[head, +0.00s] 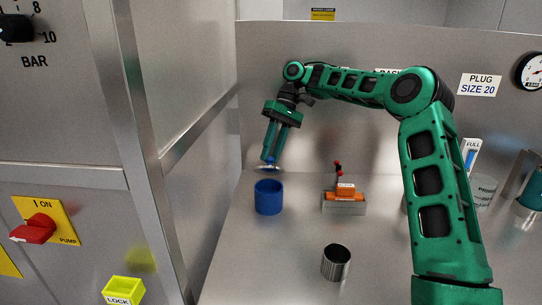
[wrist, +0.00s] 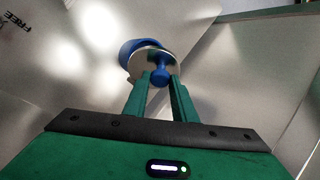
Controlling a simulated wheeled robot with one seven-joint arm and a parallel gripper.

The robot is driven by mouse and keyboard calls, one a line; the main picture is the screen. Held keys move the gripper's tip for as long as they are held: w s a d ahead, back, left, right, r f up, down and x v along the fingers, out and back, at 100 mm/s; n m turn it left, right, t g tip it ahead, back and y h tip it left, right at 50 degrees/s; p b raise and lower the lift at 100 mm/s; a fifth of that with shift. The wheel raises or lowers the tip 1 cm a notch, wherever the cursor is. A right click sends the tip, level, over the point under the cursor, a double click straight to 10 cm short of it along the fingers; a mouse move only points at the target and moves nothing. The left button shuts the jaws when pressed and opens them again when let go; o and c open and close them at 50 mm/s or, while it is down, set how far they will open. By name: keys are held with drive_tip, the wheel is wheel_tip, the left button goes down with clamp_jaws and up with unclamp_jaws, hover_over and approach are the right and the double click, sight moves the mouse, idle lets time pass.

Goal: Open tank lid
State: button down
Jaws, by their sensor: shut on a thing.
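My gripper (head: 270,157) points down over the blue cylindrical tank (head: 268,198). It is shut on the blue knob of a round metallic lid (head: 266,168). The lid hangs a little above the tank, apart from its rim, and looks slightly tilted. In the wrist view, the blue knob (wrist: 160,76) sits between the fingertips. The lid's disc (wrist: 147,62) lies just beyond it, and part of the blue tank (wrist: 130,47) shows behind the disc. The inside of the tank is mostly hidden.
An orange and grey block device with a red-tipped lever (head: 345,200) stands right of the tank. An open metal cup (head: 336,262) stands nearer the front. A panel with a red pump switch (head: 35,229) is at left. The bench between tank and cup is clear.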

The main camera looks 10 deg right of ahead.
drive_tip(key=shift+w+d, duration=0.1)
drive_tip(key=shift+w, duration=0.2)
idle(0.4)
drive_tip(key=c, duration=1.5)
unclamp_jaws()
drive_tip(key=shift+f+g, duration=0.1)
drive_tip(key=shift+g, duration=0.2)
drive_tip(key=shift+r, duration=0.3)
drive_tip(key=s+a+r, duration=0.2)
drive_tip(key=a+r, duration=0.1)
drive_tip(key=s+a+r, duration=0.2)
drive_tip(key=a+r, duration=0.1)
drive_tip(key=r, duration=0.1)
drive_tip(key=s+a+r, duration=0.2)
drive_tip(key=a+r, duration=0.1)
drive_tip(key=shift+s+a+r, duration=0.15)
drive_tip(key=shift+a+r, duration=0.05)
drive_tip(key=shift+a, duration=0.2)
drive_tip(key=shift+c, duration=0.2)
